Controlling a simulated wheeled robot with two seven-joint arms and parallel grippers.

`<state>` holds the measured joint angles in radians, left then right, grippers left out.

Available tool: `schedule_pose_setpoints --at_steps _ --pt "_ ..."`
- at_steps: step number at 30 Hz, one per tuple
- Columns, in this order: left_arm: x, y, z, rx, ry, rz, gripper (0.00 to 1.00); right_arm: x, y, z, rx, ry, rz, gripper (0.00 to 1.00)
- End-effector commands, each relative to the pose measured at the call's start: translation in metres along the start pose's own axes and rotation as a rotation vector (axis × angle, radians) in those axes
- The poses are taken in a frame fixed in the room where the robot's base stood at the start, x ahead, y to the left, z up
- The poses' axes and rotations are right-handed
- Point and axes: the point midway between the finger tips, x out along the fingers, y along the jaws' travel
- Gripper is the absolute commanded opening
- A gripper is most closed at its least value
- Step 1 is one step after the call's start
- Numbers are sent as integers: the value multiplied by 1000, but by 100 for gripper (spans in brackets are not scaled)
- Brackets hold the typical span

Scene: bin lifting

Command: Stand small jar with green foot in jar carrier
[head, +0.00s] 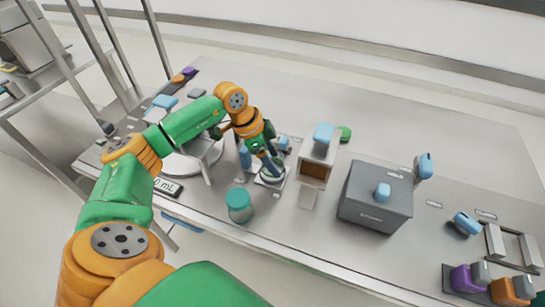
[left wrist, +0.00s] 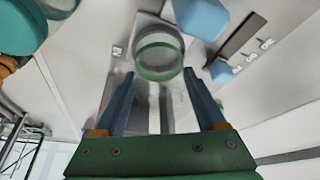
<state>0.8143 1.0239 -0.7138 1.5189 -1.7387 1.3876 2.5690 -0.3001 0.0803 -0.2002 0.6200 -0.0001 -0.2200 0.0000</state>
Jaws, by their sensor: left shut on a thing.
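The small clear jar with a green band (left wrist: 160,55) is between the fingertips of my left gripper (left wrist: 159,76) in the left wrist view. In the head view my left gripper (head: 271,164) points down and is shut on this jar (head: 271,174), which is partly hidden by the fingers. The jar is over a small pale metal holder (head: 265,183), which may be the jar carrier. I cannot tell whether the jar touches it. My right gripper is not in view.
A teal-lidded jar (head: 239,205) stands near the front edge, left of the gripper. A tall metal box with a brown opening (head: 316,172) stands to the right, then a dark grey box (head: 374,200). A round pale plate (head: 186,163) lies to the left. The back right of the table is clear.

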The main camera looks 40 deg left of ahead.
Motion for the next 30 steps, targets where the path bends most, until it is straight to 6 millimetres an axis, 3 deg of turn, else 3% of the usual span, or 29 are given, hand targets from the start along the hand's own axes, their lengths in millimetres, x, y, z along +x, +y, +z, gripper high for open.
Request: schedule_pose_setpoints --at_steps 30 --pt "9 0 4 0 0 0 13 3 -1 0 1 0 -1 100"
